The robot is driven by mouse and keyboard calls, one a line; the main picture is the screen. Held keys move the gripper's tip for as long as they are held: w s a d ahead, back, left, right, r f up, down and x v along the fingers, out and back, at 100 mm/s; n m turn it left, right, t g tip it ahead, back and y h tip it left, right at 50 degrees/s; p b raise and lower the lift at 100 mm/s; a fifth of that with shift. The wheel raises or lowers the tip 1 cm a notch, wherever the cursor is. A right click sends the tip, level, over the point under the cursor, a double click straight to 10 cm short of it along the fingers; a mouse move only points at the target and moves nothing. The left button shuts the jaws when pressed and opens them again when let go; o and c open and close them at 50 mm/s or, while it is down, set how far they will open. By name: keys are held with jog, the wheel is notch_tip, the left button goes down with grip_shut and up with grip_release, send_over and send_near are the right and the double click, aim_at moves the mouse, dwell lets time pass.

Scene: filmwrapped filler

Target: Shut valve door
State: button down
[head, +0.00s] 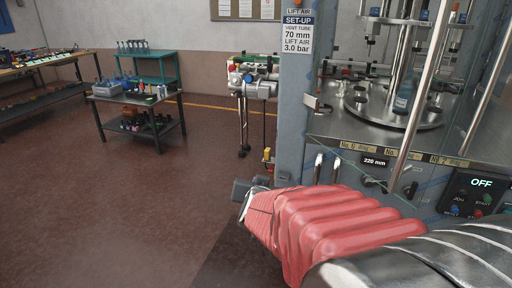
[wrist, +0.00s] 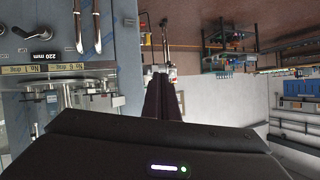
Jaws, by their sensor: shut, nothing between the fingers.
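The filling machine's cabinet (head: 365,190) stands at the right in the head view, with a row of tap labels along its steel ledge. Two chrome handles (head: 326,168) stand out from its front beside the grey post; they also show upside down in the wrist view (wrist: 97,24). I cannot make out which panel is the valve door, nor how far it is open. My gripper (head: 240,189) is left of the handles, in front of the post. In the wrist view its dark fingers (wrist: 163,97) are together and empty, apart from the cabinet.
The grey post (head: 293,110) carries a set-up sign. A control box (head: 475,195) reading OFF is at the far right. Bottles stand on the machine's turntable (head: 392,108). A small table (head: 135,97) and a workbench (head: 40,75) stand far left; the floor between is clear.

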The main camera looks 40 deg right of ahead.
aim_at(419, 187)
jog(key=s+d+f+m+g+h, duration=0.3)
jog(key=s+d+m+g+h, duration=0.55)
jog(key=s+d, duration=1.05)
jog(key=s+d+m+g+h, duration=0.1)
jog(key=s+d+g, duration=0.2)
jog(key=s, duration=0.6)
jog(key=g, duration=0.2)
jog(key=shift+s+d+m+g, duration=0.15)
jog(key=shift+d+m+g, duration=0.05)
jog(key=shift+m+g, duration=0.15)
jog(key=shift+d, duration=0.1)
jog(key=x, duration=1.4)
